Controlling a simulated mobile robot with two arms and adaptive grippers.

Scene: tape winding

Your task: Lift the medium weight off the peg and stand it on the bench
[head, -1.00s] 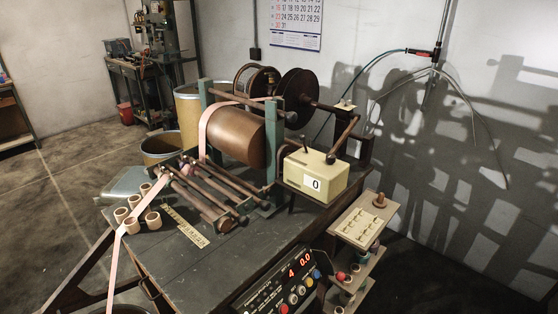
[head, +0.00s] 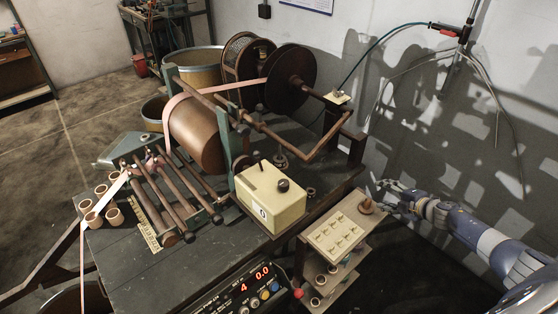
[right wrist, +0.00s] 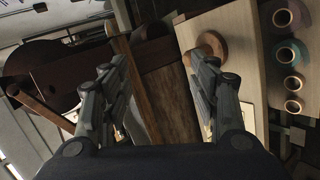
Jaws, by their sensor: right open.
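My right gripper (head: 388,196) is open and empty at the right, beside the small shelf stand. Its two fingers (right wrist: 160,68) are spread wide in the right wrist view. A round brown wooden piece with a short upright peg (head: 367,206) sits on the stand's top, just left of the gripper. Its round disc (right wrist: 212,43) shows in the right wrist view, past the right finger. Small dark round pieces (head: 280,160) lie on the bench (head: 135,262) behind the cream box; I cannot tell which piece is the medium weight. My left gripper is out of view.
The winding machine with its copper drum (head: 197,137) and dark reel (head: 290,78) fills the bench's middle. A cream box (head: 270,198) stands near its right edge. Several small tape rolls (head: 99,205) sit at the left.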

